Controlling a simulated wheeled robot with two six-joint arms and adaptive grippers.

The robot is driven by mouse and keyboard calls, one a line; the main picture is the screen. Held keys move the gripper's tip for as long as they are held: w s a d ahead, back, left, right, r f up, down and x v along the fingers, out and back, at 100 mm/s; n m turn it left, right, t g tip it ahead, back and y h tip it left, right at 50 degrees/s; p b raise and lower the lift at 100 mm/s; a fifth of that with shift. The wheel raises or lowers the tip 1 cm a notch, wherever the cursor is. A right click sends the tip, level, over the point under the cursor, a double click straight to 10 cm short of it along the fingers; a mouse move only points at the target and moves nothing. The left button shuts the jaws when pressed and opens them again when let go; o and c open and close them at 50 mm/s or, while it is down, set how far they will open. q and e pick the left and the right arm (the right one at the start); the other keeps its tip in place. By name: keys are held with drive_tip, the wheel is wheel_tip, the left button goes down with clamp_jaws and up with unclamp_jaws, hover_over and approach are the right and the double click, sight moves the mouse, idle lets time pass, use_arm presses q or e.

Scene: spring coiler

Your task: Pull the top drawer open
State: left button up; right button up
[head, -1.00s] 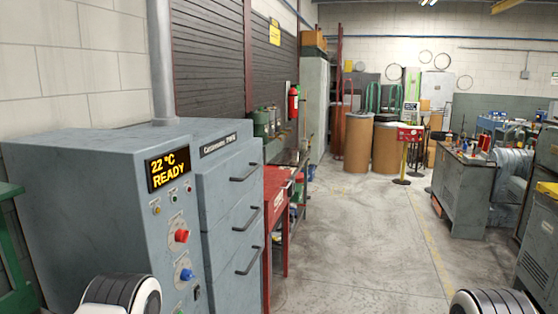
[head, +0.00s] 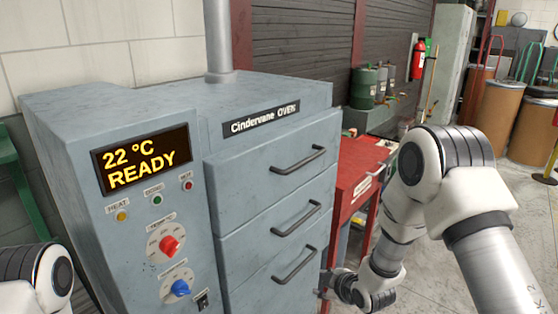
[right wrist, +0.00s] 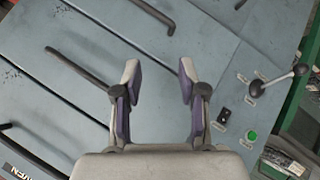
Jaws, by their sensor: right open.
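My right gripper (head: 327,284) is low beside the bottom drawer, partly hidden by my arm. In the right wrist view its two fingers (right wrist: 160,85) are apart with nothing between them, facing the drawer fronts, clear of the top handle. My left gripper is out of view.
The middle handle (head: 297,219) and bottom handle (head: 295,265) stick out below. A control panel with a red knob (head: 171,246) and blue knob (head: 180,288) is left of the drawers. A red cabinet (head: 358,175) stands just right of the oven.

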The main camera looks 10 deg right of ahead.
drive_tip(key=w+r+n+t, duration=0.35)
drive_tip(key=w+r, duration=0.45)
drive_tip(key=r, duration=0.3)
drive_tip(key=n+t+y, duration=0.2)
drive_tip(key=n, duration=0.4)
approach(304, 164)
drive_tip(key=w, duration=0.3)
drive_tip(key=p+x, duration=0.1)
drive_tip(key=x, duration=0.1)
drive_tip(key=p+x, duration=0.1)
drive_tip(key=x, duration=0.2)
drive_tip(key=p+x, duration=0.1)
drive_tip(key=x, duration=0.1)
drive_tip(key=shift+a+f+p, duration=0.2)
drive_tip(key=shift+a+p, duration=0.2)
drive_tip(key=shift+a, duration=0.05)
drive_tip(key=shift+w+f, duration=0.2)
drive_tip(key=shift+w, duration=0.15)
drive_tip(key=shift+s, duration=0.1)
drive_tip(key=shift+a, duration=0.1)
clamp_jaws()
